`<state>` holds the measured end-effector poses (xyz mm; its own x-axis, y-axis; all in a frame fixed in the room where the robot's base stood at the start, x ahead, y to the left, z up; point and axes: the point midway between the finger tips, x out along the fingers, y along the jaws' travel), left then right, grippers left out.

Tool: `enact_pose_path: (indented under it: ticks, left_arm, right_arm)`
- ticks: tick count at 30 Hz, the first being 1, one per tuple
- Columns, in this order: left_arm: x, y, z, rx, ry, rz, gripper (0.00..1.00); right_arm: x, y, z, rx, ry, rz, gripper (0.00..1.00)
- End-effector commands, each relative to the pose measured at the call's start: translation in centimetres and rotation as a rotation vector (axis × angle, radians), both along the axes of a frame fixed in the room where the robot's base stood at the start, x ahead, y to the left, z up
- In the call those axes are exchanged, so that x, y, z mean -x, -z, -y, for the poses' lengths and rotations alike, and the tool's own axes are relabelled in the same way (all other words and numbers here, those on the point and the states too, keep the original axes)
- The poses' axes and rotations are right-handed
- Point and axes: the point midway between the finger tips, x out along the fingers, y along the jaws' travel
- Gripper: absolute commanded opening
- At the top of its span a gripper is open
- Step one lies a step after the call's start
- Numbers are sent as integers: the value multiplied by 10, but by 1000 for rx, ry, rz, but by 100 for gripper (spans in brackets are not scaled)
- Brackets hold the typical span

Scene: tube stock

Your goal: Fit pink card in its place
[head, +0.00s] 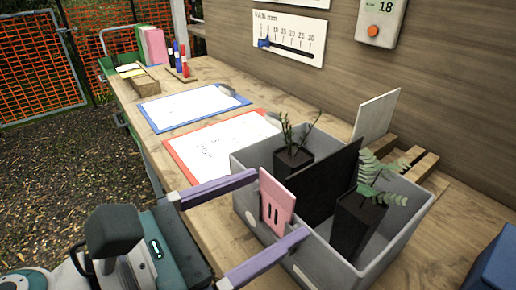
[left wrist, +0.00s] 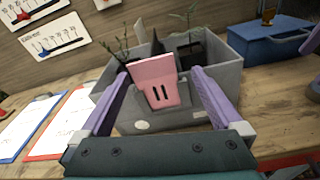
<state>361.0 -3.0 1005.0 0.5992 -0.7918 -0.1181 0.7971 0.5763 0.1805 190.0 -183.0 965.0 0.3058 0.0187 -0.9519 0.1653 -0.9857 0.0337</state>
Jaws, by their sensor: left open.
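The pink card (head: 277,205), with two dark slots, stands upright at the near wall of the grey crate (head: 412,226). Its upper part rises above the rim; I cannot tell whether it hooks over the rim or sits in front of it. My left gripper (head: 282,203) is open, its purple fingers on either side of the card with gaps. The left wrist view shows the card (left wrist: 157,82) between these fingers, tilted slightly. Purple parts at the right edge of that view (left wrist: 313,88) look like my right gripper, mostly cut off.
The crate holds two dark pots with plants (head: 293,160) (head: 356,222) and a black divider (head: 328,180). A white panel (head: 376,116) and wooden blocks (head: 420,165) stand behind. Red (head: 178,152) and blue (head: 150,115) clipboards lie left. A blue box (head: 497,265) is at right.

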Motion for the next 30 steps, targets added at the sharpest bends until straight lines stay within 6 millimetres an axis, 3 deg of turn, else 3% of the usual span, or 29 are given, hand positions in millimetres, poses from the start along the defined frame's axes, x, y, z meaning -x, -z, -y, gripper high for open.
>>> enact_pose_path:
  ticks: [16, 30]
  left_arm:
    - [53, -9, -70, -2, -1, -3, 100]
    - [60, -12, -78, -4, 3, 3, 100]
  right_arm:
    - [0, 5, 0, 1, -1, 0, 90]
    - [0, 5, 0, 1, -1, 0, 90]
